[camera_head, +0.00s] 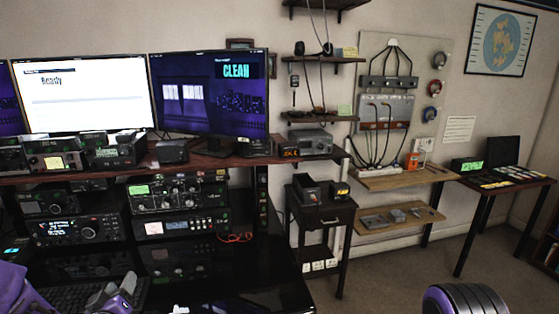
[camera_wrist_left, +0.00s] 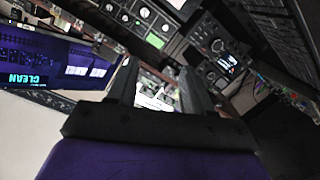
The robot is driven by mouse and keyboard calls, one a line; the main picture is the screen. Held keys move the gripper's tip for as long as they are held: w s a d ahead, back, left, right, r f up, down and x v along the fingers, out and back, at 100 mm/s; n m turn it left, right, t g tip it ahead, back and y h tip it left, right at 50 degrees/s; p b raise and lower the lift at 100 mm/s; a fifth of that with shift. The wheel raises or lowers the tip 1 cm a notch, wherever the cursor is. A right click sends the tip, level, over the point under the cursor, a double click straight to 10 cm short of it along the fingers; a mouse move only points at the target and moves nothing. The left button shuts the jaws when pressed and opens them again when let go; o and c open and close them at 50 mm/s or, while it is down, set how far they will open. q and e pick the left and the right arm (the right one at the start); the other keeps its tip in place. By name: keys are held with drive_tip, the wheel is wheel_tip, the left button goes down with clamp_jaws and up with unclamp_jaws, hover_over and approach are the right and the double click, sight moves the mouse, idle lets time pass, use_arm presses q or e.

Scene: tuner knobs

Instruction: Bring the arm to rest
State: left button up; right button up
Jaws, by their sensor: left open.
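My left gripper (camera_head: 108,296) is low at the left of the head view, in front of the desk with the radios. In the left wrist view, my left gripper (camera_wrist_left: 160,78) shows two dark fingers standing apart with nothing held between them. Beyond the fingers are radio panels with knobs, seen tilted. The radio with a large tuning knob (camera_head: 88,233) stands on the desk behind the gripper. I see no contact between the gripper and any radio. My right gripper is not in view.
A radio with several knobs (camera_head: 178,193) stands under the desk shelf. A monitor reading "CLEAN" (camera_head: 210,95) stands above, beside a white screen reading "Ready" (camera_head: 85,95). A small dark cabinet (camera_head: 322,215) stands to the right. Floor (camera_head: 385,270) is clear before the wooden shelves.

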use_arm(q)
drive_tip(key=s+d+f+g, duration=0.3)
drive_tip(key=s+f+g, duration=0.1)
drive_tip(key=s+f, duration=0.5)
drive_tip(key=s+d+f+g, duration=0.3)
drive_tip(key=s+f+g, duration=0.1)
drive_tip(key=s+f, duration=0.5)
drive_tip(key=s+d+f+g, duration=0.2)
drive_tip(key=s+f, duration=0.2)
drive_tip(key=s, duration=0.4)
drive_tip(key=s+d+f+m+g, duration=0.1)
drive_tip(key=s+d+f+g, duration=0.1)
drive_tip(key=s+f, duration=0.3)
drive_tip(key=s, duration=0.3)
drive_tip(key=shift+s+g+h, duration=0.3)
drive_tip(key=shift+g+h, duration=0.1)
drive_tip(key=shift+a+f, duration=0.1)
drive_tip(key=shift+c, duration=0.8)
drive_tip(key=shift+s, duration=0.1)
